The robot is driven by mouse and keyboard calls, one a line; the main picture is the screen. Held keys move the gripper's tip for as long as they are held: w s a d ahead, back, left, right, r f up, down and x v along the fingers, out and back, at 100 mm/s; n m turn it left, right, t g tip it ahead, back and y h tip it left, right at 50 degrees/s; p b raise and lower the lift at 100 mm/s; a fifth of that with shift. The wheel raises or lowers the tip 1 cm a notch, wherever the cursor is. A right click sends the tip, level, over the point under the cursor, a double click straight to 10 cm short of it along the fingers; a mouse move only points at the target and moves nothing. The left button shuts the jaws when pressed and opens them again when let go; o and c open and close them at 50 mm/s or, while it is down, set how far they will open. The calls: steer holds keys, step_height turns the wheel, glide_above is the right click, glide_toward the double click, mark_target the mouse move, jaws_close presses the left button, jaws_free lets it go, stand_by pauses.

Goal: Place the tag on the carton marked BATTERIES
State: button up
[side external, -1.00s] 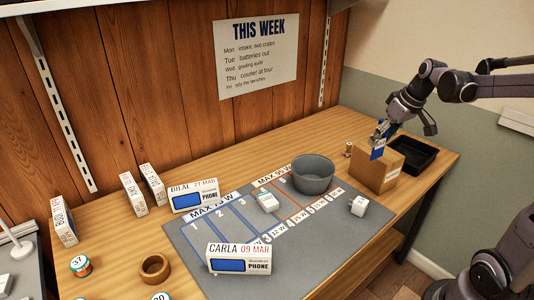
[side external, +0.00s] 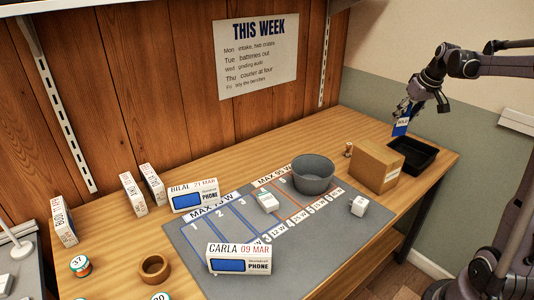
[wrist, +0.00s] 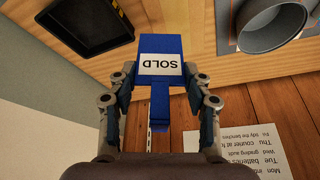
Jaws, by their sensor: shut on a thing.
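The tag is a blue piece with a white label reading SOLD; it shows in the side view (side external: 401,127) and large in the wrist view (wrist: 160,64). My gripper (side external: 405,112) is shut on the tag and holds it up in the air, hanging down, apart from everything below. A brown cardboard carton (side external: 372,164) stands on the bench, below and left of the tag in the side view. A small label shows on its right-hand face, too small to read. In the wrist view my fingers (wrist: 160,92) flank the tag.
A black tray (side external: 428,162) lies right of the carton, and a grey bowl (side external: 313,178) stands left of it. A small cylinder (side external: 349,149) stands close behind the carton.

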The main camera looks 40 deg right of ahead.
steer(key=shift+w+a+f, duration=0.25)
steer(key=shift+w+f, duration=0.5)
steer(key=shift+f, duration=0.4)
steer(key=shift+w+a+f, duration=0.3)
steer(key=shift+w+f, duration=0.4)
steer(key=shift+f, duration=0.45)
steer(key=shift+w+a+f, duration=0.25)
steer(key=shift+w+f, duration=0.5)
steer(key=shift+f, duration=0.4)
steer(key=shift+f, duration=0.15)
steer(key=o, duration=0.9)
steer(key=shift+c, duration=0.2)
steer(key=v, duration=1.2)
steer(key=a+f+n+t, duration=0.1)
steer(key=a+n, duration=0.1)
steer(key=a, duration=1.7)
steer(key=s+a+f+n+t+y, duration=0.1)
steer(key=s+a+f, duration=0.3)
steer(key=a, duration=0.3)
steer(key=s+a+f+n+t, duration=0.1)
steer(key=s+a+f, duration=0.2)
steer(key=a, duration=0.5)
steer(key=shift+s+f+n+y, duration=0.3)
steer(key=shift+s+f+y, duration=0.1)
steer(key=shift+s, duration=0.3)
